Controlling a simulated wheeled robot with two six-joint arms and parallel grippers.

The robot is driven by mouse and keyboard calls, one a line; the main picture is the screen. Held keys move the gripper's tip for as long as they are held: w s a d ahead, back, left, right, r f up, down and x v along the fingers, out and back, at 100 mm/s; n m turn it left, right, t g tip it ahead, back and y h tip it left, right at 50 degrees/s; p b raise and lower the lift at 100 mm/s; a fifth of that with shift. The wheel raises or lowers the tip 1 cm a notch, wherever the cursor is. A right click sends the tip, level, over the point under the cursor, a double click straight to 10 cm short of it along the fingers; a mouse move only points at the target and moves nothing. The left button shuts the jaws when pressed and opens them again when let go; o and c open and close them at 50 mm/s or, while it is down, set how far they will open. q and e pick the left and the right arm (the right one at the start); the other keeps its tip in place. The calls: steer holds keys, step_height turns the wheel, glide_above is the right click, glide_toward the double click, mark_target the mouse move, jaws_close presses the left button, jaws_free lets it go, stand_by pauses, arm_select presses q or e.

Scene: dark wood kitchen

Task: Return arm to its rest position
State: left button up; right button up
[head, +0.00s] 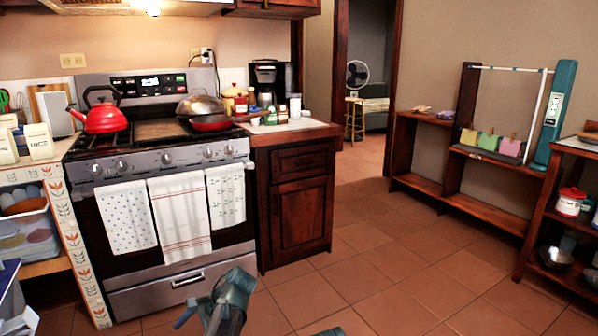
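A dark grey-blue gripper, which I take to be my left one (215,306), shows at the bottom of the head view, in front of the stove's lower drawer. It appears clear of the stove and nothing is visible in it. My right gripper is not recognisable in view.
The stove (165,160) carries a red kettle (102,118) and a red pan (212,123); towels hang on its front. A wooden cabinet (298,200) adjoins it. Low shelves (447,190) line the right wall. The tiled floor (390,262) in the middle is clear.

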arm_select(q)
steer(key=s+d+f+n+t+h, duration=0.1)
steer(key=s+d+f+n+h, duration=0.1)
steer(key=s+d, duration=0.5)
steer(key=s+d+f+n+h, duration=0.1)
steer(key=s+d+f+h, duration=0.15)
steer(key=d, duration=0.85)
steer(key=s+d+f+n+t+h, duration=0.1)
steer(key=s+d+n+h, duration=0.15)
steer(key=s+d, duration=0.45)
step_height(320, 180, up, 37)
steer(key=w+d+p, duration=0.1)
steer(key=w+p, duration=0.1)
steer(key=p, duration=3.5)
steer(key=shift+w+r+m+p, duration=0.15)
steer(key=shift+w+m+p, duration=0.15)
steer(key=shift+m, duration=0.05)
